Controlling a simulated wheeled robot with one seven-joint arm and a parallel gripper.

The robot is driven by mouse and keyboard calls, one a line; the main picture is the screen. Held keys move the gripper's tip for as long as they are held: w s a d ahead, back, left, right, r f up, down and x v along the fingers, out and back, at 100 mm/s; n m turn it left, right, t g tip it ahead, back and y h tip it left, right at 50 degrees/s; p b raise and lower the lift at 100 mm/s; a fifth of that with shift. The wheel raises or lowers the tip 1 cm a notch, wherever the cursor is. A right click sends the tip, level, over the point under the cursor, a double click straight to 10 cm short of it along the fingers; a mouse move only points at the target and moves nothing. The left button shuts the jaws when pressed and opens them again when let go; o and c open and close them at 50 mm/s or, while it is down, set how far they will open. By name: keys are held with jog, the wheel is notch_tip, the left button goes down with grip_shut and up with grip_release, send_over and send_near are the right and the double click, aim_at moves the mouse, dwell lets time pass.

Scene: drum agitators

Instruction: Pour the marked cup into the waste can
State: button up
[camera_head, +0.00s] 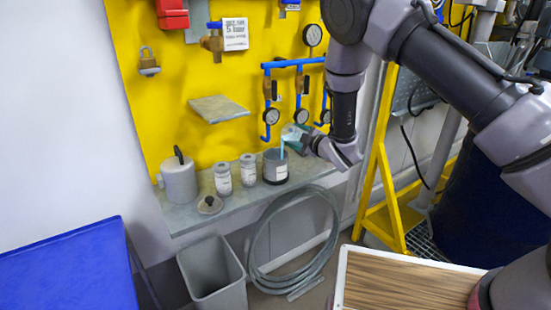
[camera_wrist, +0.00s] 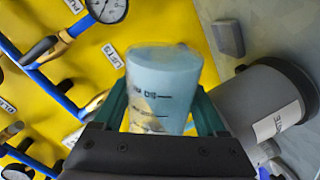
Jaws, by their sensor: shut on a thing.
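My gripper (camera_head: 298,139) is shut on a clear cup (camera_wrist: 163,88) with dark printed marks and light blue liquid in it. In the head view the cup (camera_head: 291,132) is tilted to the left above a dark grey can (camera_head: 275,170), and a thin light blue stream falls from it toward the can's open top. The can has a white label and stands on the shelf; it also shows at the right of the wrist view (camera_wrist: 272,80), where its label is only partly readable. The green fingers sit on either side of the cup. The can's inside is hidden.
On the grey shelf (camera_head: 245,203) stand two labelled jars (camera_head: 222,180), a grey lidded pot (camera_head: 180,183) and a loose round lid (camera_head: 209,204). Blue pipes with gauges (camera_head: 302,116) are close behind the cup. A grey bin (camera_head: 213,275) and a coiled hose (camera_head: 262,260) are below.

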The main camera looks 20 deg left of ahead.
jog(key=shift+f+n, duration=0.2)
jog(key=shift+n, duration=0.3)
dwell(0.9)
jog(key=shift+r+n+t+h+p, duration=0.3)
jog(key=shift+r+n+p, duration=0.15)
jog(key=shift+n+p, duration=0.2)
dwell(1.2)
jog(key=shift+s+a+r+n+h, duration=0.3)
jog(key=shift+s+a+r+n, duration=0.2)
jog(key=shift+n, duration=0.25)
dwell(1.0)
jog(key=shift+a+f+n+t+p, duration=0.1)
jog(key=shift+f+n+t+p, duration=0.3)
jog(key=shift+n, duration=0.3)
dwell(0.9)
jog(key=shift+s+r, duration=0.1)
jog(key=shift+r, duration=0.05)
dwell(0.3)
